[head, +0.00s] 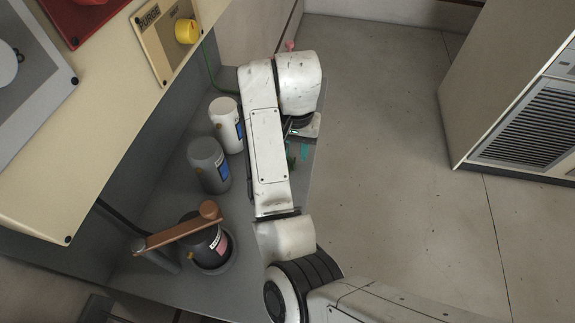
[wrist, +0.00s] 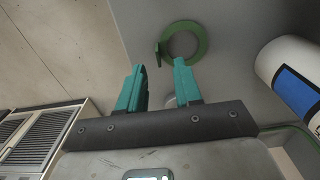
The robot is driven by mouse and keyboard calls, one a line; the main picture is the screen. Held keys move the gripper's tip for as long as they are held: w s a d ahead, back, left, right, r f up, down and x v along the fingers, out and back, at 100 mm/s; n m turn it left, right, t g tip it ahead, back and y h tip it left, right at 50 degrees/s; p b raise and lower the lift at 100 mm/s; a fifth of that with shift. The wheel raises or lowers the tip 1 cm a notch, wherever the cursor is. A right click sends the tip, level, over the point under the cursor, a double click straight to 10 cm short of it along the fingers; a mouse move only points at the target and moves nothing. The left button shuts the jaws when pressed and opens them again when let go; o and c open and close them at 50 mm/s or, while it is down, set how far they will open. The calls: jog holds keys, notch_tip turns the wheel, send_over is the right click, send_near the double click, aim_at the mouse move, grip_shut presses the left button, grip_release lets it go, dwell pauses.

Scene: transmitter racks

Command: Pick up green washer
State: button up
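The green washer (wrist: 205,42) is a flat ring with a small upright tab on its left side in the wrist view. It lies on the grey shelf (wrist: 240,25), beyond my fingertips. My gripper (wrist: 160,68) is open, with its two teal fingers apart and nothing between them. The right finger's tip is close to the ring's lower edge in the picture; I cannot tell whether they touch. In the head view my arm hides most of this area. My gripper (head: 304,150) shows only partly there, beside a bit of dark green.
A white canister (head: 225,125) and a grey canister (head: 208,165) stand left of my arm. A black canister (head: 205,245) under a copper-coloured lever stands nearer. The cabinet panel (head: 110,110) overhangs the shelf's left side. Open floor (head: 390,130) lies right.

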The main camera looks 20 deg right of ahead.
jog(key=shift+f, duration=1.45)
grip_shut()
